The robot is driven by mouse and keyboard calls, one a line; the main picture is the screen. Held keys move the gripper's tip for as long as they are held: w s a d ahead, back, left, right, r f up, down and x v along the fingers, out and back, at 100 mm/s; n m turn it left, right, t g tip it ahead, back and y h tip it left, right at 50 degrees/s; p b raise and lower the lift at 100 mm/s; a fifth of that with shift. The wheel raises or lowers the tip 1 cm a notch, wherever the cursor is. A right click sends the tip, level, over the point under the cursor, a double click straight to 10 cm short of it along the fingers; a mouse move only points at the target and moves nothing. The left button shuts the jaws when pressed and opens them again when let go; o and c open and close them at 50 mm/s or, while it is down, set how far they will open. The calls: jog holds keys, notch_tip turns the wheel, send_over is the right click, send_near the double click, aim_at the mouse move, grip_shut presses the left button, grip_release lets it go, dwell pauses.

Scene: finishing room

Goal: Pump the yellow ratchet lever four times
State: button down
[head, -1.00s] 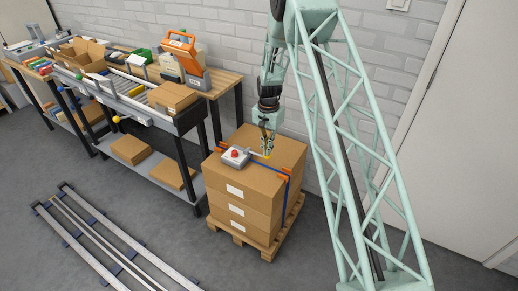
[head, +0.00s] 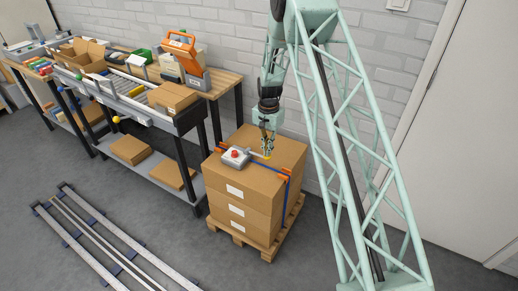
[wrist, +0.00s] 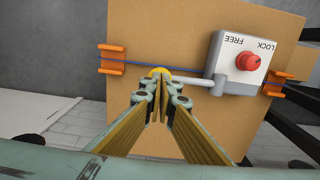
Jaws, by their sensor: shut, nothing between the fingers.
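The ratchet unit (head: 234,158) is a light grey box with a red knob (wrist: 247,61) and the words FREE and LOCK. It sits on top of the stacked cartons (head: 284,149). A pale lever arm (wrist: 195,82) runs from the box to a yellow tip (wrist: 158,71). The yellow tip also shows in the head view (head: 267,157). My gripper (wrist: 160,84) is shut and empty, its fingertips right at the yellow tip and partly covering it. I cannot tell whether they touch.
A blue strap (wrist: 135,65) crosses the carton top between orange corner guards (wrist: 112,61). The cartons stand on a wooden pallet (head: 247,245). A roller conveyor (head: 132,98) with boxes is at the left, and rails (head: 95,240) lie on the floor.

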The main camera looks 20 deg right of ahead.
notch_tip(320, 180, up, 6)
jog(key=w+a+p, duration=0.1)
jog(key=p, duration=0.1)
jog(key=shift+w+a+r, duration=0.15)
jog(key=shift+w+r, duration=0.1)
dwell(0.8)
dwell(0.9)
jog(key=shift+r+p, duration=1.25)
jog(key=shift+r, duration=1.25)
